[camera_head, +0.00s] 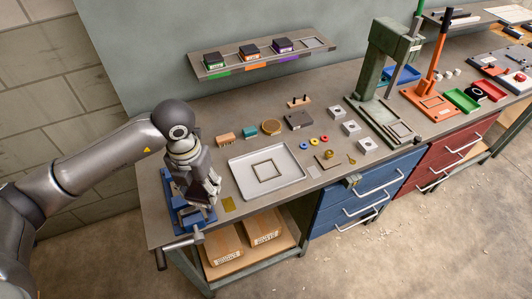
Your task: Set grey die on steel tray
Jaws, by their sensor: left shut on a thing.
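My left gripper (207,196) points down over the blue vise at the table's front left corner, left of the steel tray. It is shut on a grey piece, most likely the grey die; the fingers hide most of it, and I cannot tell whether it touches the vise. The steel tray (290,185) lies flat on the bench to the right of the gripper. It has a dark square outline (267,171) in its middle and nothing on it. My right gripper is out of view.
The blue vise (178,207) stands under my left gripper. Small blocks, rings and metal pieces lie behind and right of the tray. A green press (384,60) stands farther right. A wall shelf (212,58) holds green, orange and purple dies beside an empty square frame (314,43).

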